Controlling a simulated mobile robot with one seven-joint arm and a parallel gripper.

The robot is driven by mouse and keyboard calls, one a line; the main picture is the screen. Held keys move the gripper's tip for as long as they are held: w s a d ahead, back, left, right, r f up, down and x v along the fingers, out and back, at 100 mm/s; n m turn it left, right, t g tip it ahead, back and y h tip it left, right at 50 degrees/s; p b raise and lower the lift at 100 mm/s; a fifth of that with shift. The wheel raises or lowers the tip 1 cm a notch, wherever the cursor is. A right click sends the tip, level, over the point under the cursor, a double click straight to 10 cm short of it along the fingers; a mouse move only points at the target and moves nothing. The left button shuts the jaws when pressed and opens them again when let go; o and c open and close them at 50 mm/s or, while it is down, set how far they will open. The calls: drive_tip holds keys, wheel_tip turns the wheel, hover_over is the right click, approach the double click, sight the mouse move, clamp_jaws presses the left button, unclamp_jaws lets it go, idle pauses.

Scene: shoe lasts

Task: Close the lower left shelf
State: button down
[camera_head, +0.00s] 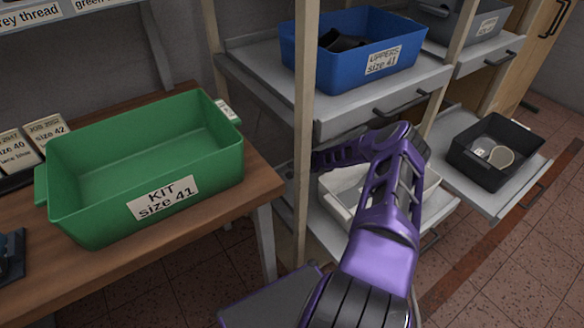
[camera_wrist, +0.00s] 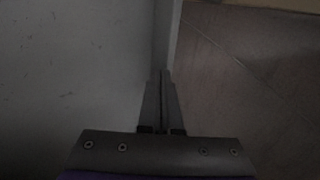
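The lower left shelf (camera_head: 447,207) is a grey pull-out tray under the blue bin's shelf, and it stands out from the rack. It carries a white bin (camera_head: 338,186), and my arm hides much of both. A dark handle (camera_head: 430,241) shows at its front right. In the head view my arm reaches over this shelf and its end points left, with the gripper hidden. In the wrist view my gripper (camera_wrist: 162,78) has its fingers together, at a grey panel's edge with floor to the right. I cannot tell whether they touch it.
A blue bin (camera_head: 353,50) stands on the upper left shelf (camera_head: 345,122). A black bin (camera_head: 494,152) sits on the extended lower right shelf (camera_head: 517,189). A wooden post (camera_head: 303,110) stands beside my arm. A green bin (camera_head: 145,167) is on the workbench (camera_head: 130,264) at left.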

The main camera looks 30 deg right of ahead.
drive_tip(key=w, duration=0.8)
drive_tip(key=shift+w+a+b, duration=0.3)
drive_tip(key=shift+w+b, duration=0.05)
drive_tip(key=shift+b, duration=0.1)
